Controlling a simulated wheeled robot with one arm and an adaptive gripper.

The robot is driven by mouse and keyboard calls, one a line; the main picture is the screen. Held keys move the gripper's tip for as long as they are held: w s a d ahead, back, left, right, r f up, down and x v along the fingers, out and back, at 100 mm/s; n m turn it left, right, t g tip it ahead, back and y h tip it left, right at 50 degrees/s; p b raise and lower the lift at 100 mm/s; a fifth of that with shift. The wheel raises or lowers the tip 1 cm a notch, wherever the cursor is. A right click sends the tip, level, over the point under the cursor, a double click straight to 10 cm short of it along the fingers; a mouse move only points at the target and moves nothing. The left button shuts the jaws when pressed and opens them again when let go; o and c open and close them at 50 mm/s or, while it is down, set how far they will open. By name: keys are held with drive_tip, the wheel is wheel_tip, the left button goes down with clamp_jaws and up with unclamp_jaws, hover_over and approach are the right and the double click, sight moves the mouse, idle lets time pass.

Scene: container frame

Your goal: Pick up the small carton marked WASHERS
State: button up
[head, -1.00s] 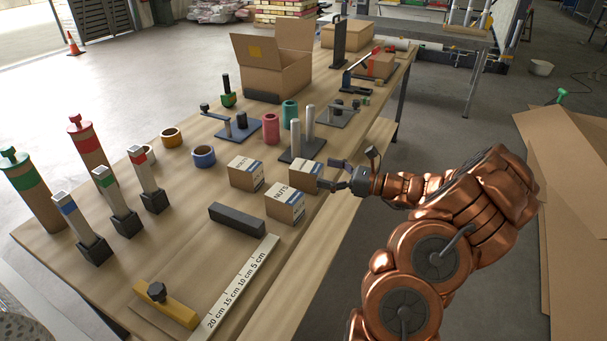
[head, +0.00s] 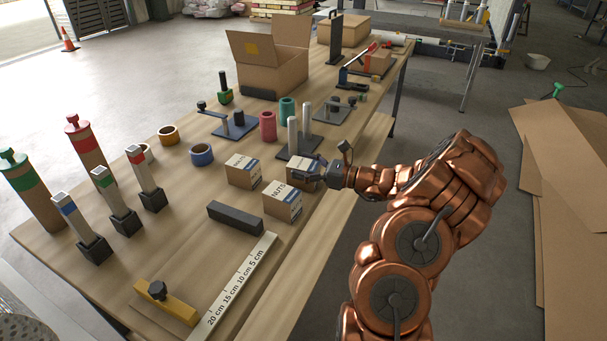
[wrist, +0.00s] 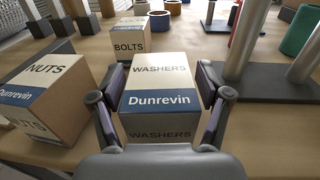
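The small carton marked WASHERS (wrist: 160,82) is white and brown with a blue Dunrevin band. It stands upright on the table between the fingers of my gripper (wrist: 162,95) in the wrist view. One finger lies along each side, close to the carton; I cannot tell if either touches it. The fingers are spread, not visibly clamped. In the head view the washers carton (head: 296,164) is partly hidden by my gripper (head: 312,176), which reaches in from the right.
The NUTS carton (wrist: 42,95) stands close on the left in the wrist view, and the BOLTS carton (wrist: 130,40) behind it. A dark plate with metal posts (wrist: 258,82) stands close on the right. A dark bar (head: 235,218) and ruler (head: 238,284) lie nearer the front.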

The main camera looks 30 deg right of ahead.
drive_tip(key=c, duration=1.2)
drive_tip(key=shift+o, duration=0.2)
drive_tip(key=shift+r, duration=0.1)
